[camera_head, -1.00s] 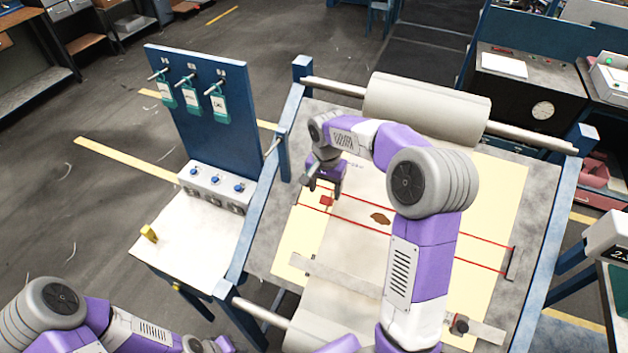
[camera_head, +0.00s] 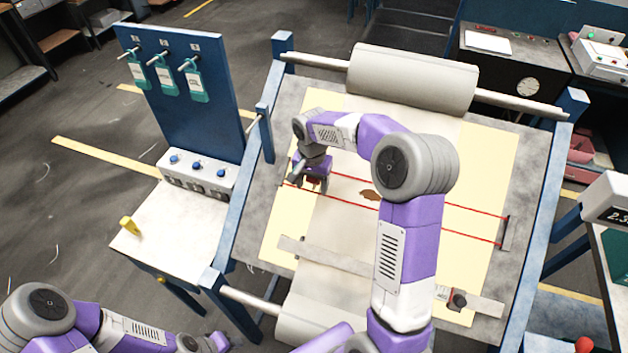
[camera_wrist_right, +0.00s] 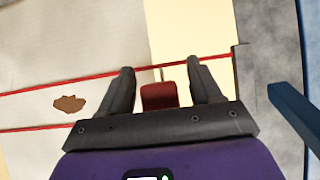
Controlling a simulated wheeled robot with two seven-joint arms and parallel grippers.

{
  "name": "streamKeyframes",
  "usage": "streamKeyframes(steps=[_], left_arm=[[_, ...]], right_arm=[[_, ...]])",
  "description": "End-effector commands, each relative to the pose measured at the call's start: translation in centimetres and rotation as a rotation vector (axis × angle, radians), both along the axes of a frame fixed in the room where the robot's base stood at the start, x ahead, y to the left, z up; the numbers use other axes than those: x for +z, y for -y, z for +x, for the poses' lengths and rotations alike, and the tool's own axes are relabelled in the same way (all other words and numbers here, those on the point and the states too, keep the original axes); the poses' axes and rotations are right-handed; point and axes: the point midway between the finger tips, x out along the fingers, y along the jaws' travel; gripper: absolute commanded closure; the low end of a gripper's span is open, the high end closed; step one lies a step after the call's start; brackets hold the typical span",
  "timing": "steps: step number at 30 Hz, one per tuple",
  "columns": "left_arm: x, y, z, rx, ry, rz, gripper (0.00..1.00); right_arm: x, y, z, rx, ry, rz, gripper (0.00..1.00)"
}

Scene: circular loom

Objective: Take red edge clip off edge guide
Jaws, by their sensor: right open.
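The red edge clip (camera_wrist_right: 160,95) shows between the two fingers of my right gripper (camera_wrist_right: 158,78) in the right wrist view. The fingers are open, one on each side, with gaps to the clip. In the head view the right gripper (camera_head: 306,184) is over the left end of two red lines (camera_head: 440,203), and the clip is mostly hidden by it. The red lines also cross the right wrist view (camera_wrist_right: 60,87); I take them as the edge guide, with a dark bracket (camera_head: 505,232) at their right end. My left gripper (camera_head: 219,342) is low at the frame edge, its jaws not shown.
A brown stain (camera_head: 370,195) lies on the pale fabric between the lines. A fabric roll (camera_head: 412,78) lies behind, and a flat bar (camera_head: 345,260) crosses in front. A side table (camera_head: 165,222) with a blue tag board (camera_head: 185,95) stands left.

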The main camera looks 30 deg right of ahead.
Motion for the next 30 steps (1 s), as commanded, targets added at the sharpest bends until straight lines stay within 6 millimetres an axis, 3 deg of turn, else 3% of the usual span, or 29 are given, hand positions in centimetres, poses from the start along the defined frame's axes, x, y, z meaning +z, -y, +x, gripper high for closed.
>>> streamKeyframes(steps=[2,15,30], left_arm=[[0.05,0.00,0.00,0.000,0.000,0.000,0.57],[0.05,0.00,0.00,0.000,0.000,0.000,0.57],[0.42,0.00,0.01,0.000,0.000,0.000,0.57]], right_arm=[[0.06,-0.01,-0.01,0.000,0.000,0.000,0.36],[0.08,-0.01,0.00,0.000,0.000,0.000,0.99],[0.98,-0.51,-0.39,0.001,0.000,0.000,0.99]])
